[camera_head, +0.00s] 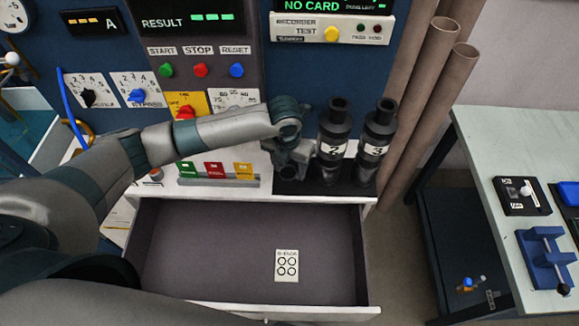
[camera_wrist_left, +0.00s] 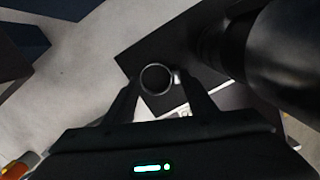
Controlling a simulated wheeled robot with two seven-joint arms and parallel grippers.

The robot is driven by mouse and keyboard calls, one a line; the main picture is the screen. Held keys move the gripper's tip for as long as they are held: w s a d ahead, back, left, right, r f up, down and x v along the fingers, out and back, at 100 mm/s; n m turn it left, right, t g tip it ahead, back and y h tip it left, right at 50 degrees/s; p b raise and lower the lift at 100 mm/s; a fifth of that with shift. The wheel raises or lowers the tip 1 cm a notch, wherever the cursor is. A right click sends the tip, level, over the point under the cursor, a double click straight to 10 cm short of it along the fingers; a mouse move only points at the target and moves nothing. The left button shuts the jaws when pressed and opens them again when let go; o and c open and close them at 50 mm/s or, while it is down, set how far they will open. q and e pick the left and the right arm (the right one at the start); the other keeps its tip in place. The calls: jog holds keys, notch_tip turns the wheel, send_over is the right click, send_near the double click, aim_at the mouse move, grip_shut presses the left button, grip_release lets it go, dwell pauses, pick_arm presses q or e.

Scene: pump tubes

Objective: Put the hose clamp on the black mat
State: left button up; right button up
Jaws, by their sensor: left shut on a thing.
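The hose clamp is a small metal ring (camera_wrist_left: 142,80) with a bright lug on one side, in the left wrist view. My left gripper (camera_wrist_left: 160,84) is shut on it, with the ring between the fingertips. In the head view my left gripper (camera_head: 290,168) points down beside the pump tube marked 2, at the left part of the black mat (camera_head: 292,188). The mat also shows below the ring in the left wrist view (camera_wrist_left: 148,52). I cannot tell whether the ring touches the mat. My right gripper is not in view.
Black pump tubes marked 2 (camera_head: 333,152) and 3 (camera_head: 372,152) stand close to the right of my gripper. A holder with green, red and yellow cards (camera_head: 217,182) lies to the left. An open drawer (camera_head: 200,250) with a white card is in front.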

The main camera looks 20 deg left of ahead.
aim_at(288, 177)
pick_arm(q)
jog(key=shift+f, duration=0.1)
jog(key=o, duration=1)
jog(key=shift+o, duration=0.2)
notch_tip(288, 177, up, 12)
jog(key=s+b, duration=0.1)
jog(key=b, duration=0.1)
jog(key=shift+s+b, duration=0.2)
jog(key=shift+b, duration=0.2)
